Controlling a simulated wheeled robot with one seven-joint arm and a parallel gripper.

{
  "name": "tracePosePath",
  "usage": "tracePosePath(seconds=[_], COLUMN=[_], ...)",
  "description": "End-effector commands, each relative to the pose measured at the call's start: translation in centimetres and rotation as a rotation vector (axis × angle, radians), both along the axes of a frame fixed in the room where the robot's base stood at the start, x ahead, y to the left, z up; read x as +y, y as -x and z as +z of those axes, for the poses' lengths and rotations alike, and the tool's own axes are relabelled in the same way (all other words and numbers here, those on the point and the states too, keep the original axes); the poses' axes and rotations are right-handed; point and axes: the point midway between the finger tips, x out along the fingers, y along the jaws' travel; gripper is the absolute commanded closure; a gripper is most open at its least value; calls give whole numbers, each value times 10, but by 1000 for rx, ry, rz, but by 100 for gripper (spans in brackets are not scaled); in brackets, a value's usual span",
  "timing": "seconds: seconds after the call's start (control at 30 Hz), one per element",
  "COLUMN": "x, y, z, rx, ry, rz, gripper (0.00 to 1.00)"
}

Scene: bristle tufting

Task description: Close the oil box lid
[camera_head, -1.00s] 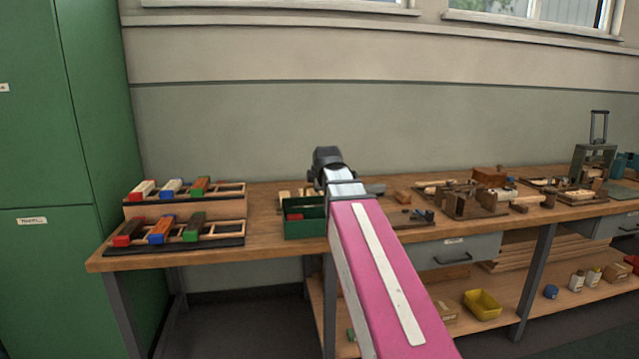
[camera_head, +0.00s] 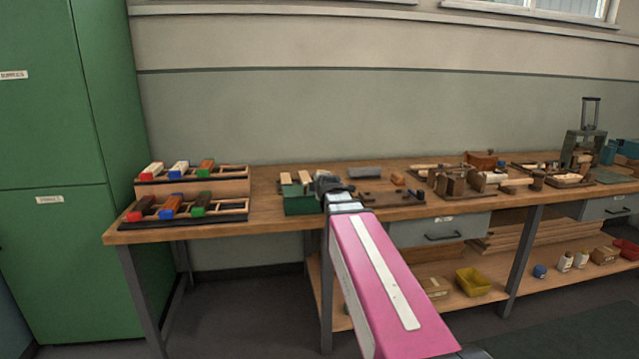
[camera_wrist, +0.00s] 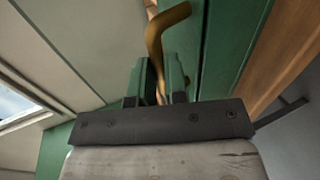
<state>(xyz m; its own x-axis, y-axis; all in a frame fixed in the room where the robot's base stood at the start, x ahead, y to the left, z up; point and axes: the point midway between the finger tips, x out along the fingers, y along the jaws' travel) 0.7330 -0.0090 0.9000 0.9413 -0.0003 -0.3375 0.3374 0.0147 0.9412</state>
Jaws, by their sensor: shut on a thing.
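A green box (camera_head: 304,206) sits at the bench's front edge, left of centre in the head view. I take it as the oil box; its lid is hard to make out there. My gripper (camera_head: 330,184) is at the box's right end and hides part of it. In the wrist view, the jaws (camera_wrist: 160,82) are shut on a bent brown bar (camera_wrist: 157,45) like a handle. Green panels (camera_wrist: 220,45) stand close beside it. How the bar joins the panels is unclear.
The wooden bench (camera_head: 268,215) runs across the scene. Racks with coloured blocks (camera_head: 180,206) stand to the left. A grey block (camera_head: 364,172) and several wooden parts (camera_head: 470,184) lie to the right. A grey drawer (camera_head: 440,230) hangs below.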

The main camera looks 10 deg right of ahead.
Motion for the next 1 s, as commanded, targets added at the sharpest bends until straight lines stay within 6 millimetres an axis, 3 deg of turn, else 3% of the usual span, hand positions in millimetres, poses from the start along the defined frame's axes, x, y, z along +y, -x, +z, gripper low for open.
tracePosePath(seconds=[0.3,0.77,0.8,0.83,0.87,1.0], x=[0,0,0,0,0,0], y=[-2,0,0,0,0,-1], z=[-16,-20,-20,-20,-20,-19], rx=[10,13,13,13,13,12], ry=[2,3,3,3,3,3], rz=[1,1,1,1,1,1], gripper=[100,100,76,66,61,61])
